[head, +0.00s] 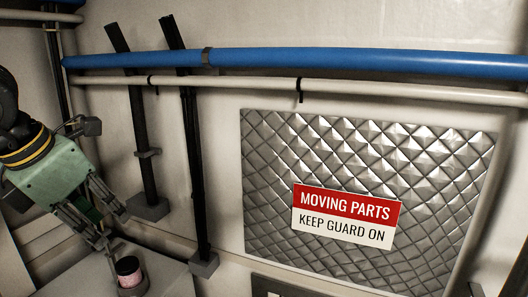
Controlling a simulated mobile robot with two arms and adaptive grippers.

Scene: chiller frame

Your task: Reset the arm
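My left gripper (112,226) reaches in from the left, with a green body and grey linked fingers angled down to the right. Its fingers look spread apart, with no object visible between them. Below the fingertips, a small pink jar with a dark lid (128,270) stands on a pale surface (172,281). The gripper tips are close above the jar; I cannot tell whether they touch it. My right gripper is not in view.
A quilted metal panel (370,160) with a red and white "Moving parts, keep guard on" sign (345,215) covers the wall. A blue pipe (360,62) and a cream pipe (390,91) cross above it. Black posts (192,150) stand right of my gripper.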

